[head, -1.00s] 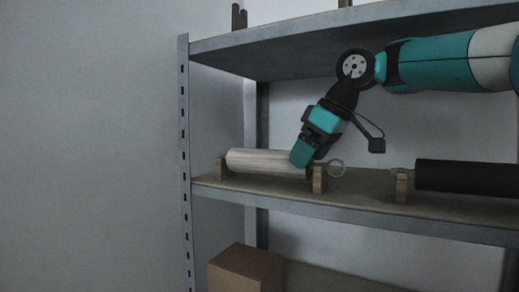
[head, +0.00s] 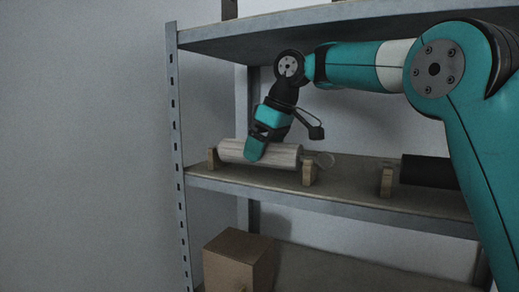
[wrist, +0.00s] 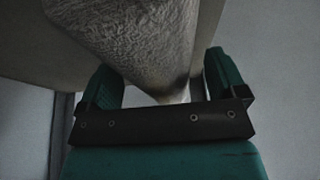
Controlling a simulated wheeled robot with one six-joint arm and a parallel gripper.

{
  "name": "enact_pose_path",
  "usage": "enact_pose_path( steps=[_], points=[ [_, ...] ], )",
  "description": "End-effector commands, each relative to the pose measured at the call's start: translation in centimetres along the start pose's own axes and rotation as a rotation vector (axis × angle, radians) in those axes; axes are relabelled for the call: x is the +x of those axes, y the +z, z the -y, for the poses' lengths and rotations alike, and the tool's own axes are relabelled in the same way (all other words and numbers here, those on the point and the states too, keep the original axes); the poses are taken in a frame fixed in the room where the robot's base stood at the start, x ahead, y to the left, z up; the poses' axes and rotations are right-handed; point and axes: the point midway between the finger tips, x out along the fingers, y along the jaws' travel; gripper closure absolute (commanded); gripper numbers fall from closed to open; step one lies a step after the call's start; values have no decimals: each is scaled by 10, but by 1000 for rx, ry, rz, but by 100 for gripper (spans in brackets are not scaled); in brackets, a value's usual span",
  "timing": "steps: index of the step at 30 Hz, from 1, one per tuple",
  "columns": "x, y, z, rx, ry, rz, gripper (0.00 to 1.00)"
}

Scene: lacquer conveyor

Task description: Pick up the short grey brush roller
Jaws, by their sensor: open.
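The short grey brush roller (head: 285,154) lies level on two wooden cradles on the middle shelf in the head view. My gripper (head: 254,155) reaches down onto it from above, near the middle of its length, and covers part of it. In the wrist view the roller's rough grey surface (wrist: 140,40) fills the upper middle, between the two spread fingers of my gripper (wrist: 163,75). The gripper is open. Whether a finger touches the roller cannot be told.
The wooden cradles (head: 309,172) stand at the roller's ends. A black roller (head: 428,171) rests farther right on the same shelf (head: 345,195). A cardboard box (head: 238,262) sits below. The upper shelf (head: 300,25) hangs over my arm.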

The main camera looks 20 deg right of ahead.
Motion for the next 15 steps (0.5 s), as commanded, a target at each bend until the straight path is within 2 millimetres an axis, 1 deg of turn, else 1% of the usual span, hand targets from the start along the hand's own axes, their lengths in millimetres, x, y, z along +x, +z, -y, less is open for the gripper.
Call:
enact_pose_path(
  steps=[1,3,4,11,12,14,15],
  points=[
    [1,-8,1,-2,-1,0,10],
    [12,-5,1,0,-1,0,10],
    [13,-5,0,0,0,-1,10],
    [14,-5,0,0,1,-1,10],
    [14,-5,0,0,1,-1,12],
    [14,-5,0,0,1,-1,26],
    [14,-5,0,0,1,-1,35]
  ],
)
